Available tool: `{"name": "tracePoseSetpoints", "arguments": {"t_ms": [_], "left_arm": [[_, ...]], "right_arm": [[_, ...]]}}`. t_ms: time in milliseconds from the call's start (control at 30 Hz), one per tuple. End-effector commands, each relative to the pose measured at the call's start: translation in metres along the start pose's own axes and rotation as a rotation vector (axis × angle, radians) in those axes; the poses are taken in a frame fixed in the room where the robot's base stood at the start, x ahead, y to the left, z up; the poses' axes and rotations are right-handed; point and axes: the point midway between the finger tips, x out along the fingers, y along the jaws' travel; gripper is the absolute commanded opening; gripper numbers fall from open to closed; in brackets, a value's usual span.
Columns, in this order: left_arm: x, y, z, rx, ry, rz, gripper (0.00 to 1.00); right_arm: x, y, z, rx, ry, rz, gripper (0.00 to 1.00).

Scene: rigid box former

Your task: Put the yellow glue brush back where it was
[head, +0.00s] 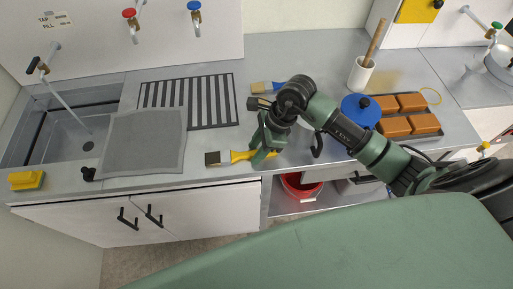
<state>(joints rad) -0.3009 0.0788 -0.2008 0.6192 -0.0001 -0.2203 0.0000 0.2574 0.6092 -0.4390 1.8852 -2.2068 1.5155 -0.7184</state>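The yellow glue brush (240,155) is near the front edge of the counter, lying roughly level, with its dark bristles pointing left. My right gripper (263,153) is at the handle end of the brush, with its fingers around the yellow handle, and appears shut on it. Part of the handle is hidden by the fingers. I cannot tell whether the brush touches the counter or is slightly above it. A second brush with a blue handle (275,87) and tan bristles lies farther back, partly behind my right arm. My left gripper is not in view.
A grey mat (143,142) and striped grid (213,100) lie left, beside the sink (65,135). A white pot (360,77) with a wooden stick, a blue lid (358,108) and a tray of brown blocks (395,125) stand right. A red bucket (299,188) is below.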

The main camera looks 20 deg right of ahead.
Motion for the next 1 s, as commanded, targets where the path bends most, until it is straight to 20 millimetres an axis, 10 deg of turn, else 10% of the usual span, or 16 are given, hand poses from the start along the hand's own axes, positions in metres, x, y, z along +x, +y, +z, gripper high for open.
{"name": "tracePoseSetpoints", "arguments": {"t_ms": [467,1000], "left_arm": [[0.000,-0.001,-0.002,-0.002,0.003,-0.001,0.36],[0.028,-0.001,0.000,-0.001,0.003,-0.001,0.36]], "right_arm": [[-0.011,-0.001,0.001,-0.002,0.000,-0.004,0.43],[-0.112,-0.001,0.001,-0.001,0.000,-0.003,0.43]]}}
